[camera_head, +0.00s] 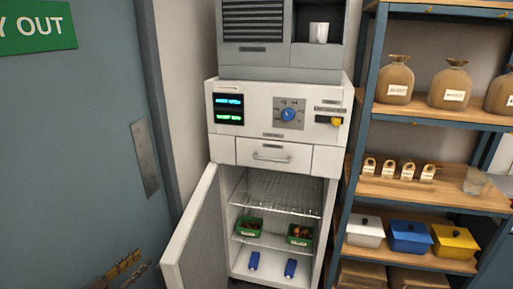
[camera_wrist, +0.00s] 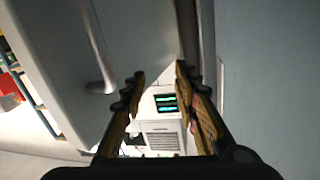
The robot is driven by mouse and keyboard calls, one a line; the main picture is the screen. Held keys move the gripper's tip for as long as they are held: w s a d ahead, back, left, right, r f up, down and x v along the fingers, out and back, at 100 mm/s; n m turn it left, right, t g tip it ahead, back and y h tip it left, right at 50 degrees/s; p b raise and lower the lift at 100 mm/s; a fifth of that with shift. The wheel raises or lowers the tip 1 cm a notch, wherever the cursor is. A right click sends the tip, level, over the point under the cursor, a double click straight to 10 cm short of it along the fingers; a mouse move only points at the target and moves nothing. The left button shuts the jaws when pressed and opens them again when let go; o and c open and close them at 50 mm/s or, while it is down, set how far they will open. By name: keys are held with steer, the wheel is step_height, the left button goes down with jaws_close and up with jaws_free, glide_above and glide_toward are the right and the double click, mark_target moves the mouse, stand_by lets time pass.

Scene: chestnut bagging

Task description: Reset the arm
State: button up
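My gripper (camera_wrist: 160,72) shows in the wrist view with its two tan-padded fingers apart and nothing between them. In the head view, part of my gripper (camera_head: 121,268) shows at the bottom left, in front of the blue-grey door and left of the open cabinet door. It looks clear of the cabinet, and most of my arm is out of view. In the wrist view, the lit displays (camera_wrist: 165,103) of the machine show beyond the fingers.
The white cabinet's door (camera_head: 196,240) stands open at its left. Inside are green trays (camera_head: 249,228) with contents and blue items (camera_head: 290,268). A shelf rack at right holds sacks (camera_head: 395,80), small tagged bags (camera_head: 388,169) and coloured lidded boxes (camera_head: 409,238). A white cup (camera_head: 319,33) stands above.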

steer(key=w+d+r+n+t+y, duration=0.1)
steer(key=w+d+r+y, duration=0.3)
steer(key=w+r, duration=0.55)
steer(key=w+d+r+n+y, duration=0.1)
steer(key=w+d+r+y, duration=0.4)
steer(key=r, duration=0.7)
steer(key=d+r+n+g+y, duration=0.2)
steer(key=d+r+n+y, duration=0.15)
steer(key=d+r, duration=0.85)
steer(key=s+d+f+n+g+p, duration=0.1)
steer(key=s+d+g, duration=0.1)
steer(key=s+d, duration=0.6)
steer(key=s+d+f+n+g, duration=0.1)
steer(key=s+d+n+g, duration=0.1)
steer(key=s+d, duration=0.6)
steer(key=s+d+f+g+h, duration=0.2)
steer(key=s+d+f, duration=0.2)
steer(key=s+d, duration=0.3)
steer(key=s+d+f+m+g+h, duration=0.1)
steer(key=s+d+f, duration=0.4)
steer(key=s+d, duration=0.3)
steer(key=s+d+f+m+g+h, duration=0.1)
steer(key=s+d+f+g+h, duration=0.1)
steer(key=s+d+f, duration=0.3)
steer(key=s+d, duration=0.3)
steer(key=s, duration=0.2)
steer(key=shift+s+d+f+g+h+p, duration=0.15)
steer(key=shift+g+h+p, duration=0.15)
steer(key=shift+h+p, duration=0.05)
